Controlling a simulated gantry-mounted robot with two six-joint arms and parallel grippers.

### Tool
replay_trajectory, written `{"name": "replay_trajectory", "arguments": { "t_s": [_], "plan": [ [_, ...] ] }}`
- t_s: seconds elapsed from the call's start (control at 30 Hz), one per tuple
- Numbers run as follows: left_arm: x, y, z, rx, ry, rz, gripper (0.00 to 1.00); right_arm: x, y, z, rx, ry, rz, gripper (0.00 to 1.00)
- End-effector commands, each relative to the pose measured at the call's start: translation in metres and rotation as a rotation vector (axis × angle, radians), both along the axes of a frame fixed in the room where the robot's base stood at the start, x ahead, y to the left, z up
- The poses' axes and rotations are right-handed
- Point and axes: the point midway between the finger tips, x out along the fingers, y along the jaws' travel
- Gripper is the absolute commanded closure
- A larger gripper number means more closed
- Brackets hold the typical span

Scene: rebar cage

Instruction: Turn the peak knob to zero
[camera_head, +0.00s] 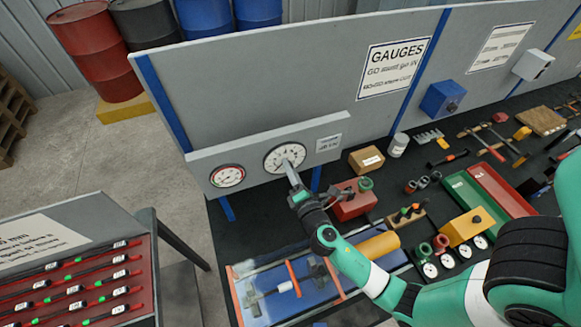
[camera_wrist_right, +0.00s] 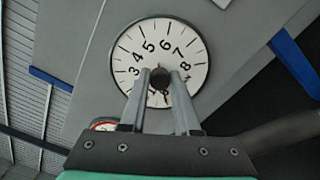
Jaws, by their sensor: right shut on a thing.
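The large white dial gauge (camera_head: 272,160) is mounted on the grey panel, to the right of a smaller gauge. It also shows in the right wrist view (camera_wrist_right: 135,48), with black numerals tilted in the picture. A small dark round knob (camera_wrist_right: 160,78) is at the dial's centre. My right gripper (camera_head: 289,168) reaches up to the dial from below. In the right wrist view its two fingers (camera_wrist_right: 160,79) are shut on the knob, one on each side. The fingers hide part of the lower dial, and the pointers cannot be read clearly. My left gripper is out of view.
A smaller red-rimmed gauge (camera_head: 228,176) sits left of the large dial. Below the panel, a red box (camera_head: 352,203), a cardboard box (camera_head: 366,160) and a blue-framed tray crowd the dark bench. A red rack of tools (camera_head: 75,290) stands at lower left.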

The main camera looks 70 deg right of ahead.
Motion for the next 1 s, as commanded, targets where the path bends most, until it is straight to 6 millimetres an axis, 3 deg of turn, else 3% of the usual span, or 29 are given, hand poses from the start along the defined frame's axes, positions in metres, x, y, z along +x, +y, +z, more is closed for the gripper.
{"name": "replay_trajectory", "arguments": {
  "t_s": [0.6,0.63,0.77,1.0],
  "plan": [
    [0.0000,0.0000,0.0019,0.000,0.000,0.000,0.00,0.0002,0.0001,0.0004,-0.034,0.034,0.000,1.00],
    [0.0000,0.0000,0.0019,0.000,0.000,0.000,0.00,0.0002,0.0001,0.0004,-0.034,0.034,0.000,0.66],
    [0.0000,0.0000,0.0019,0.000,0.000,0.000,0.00,0.0002,0.0001,0.0004,-0.034,0.034,0.000,0.43],
    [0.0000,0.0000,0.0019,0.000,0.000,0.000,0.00,0.0001,0.0000,0.0002,-0.032,0.033,0.000,0.40]
  ]
}}
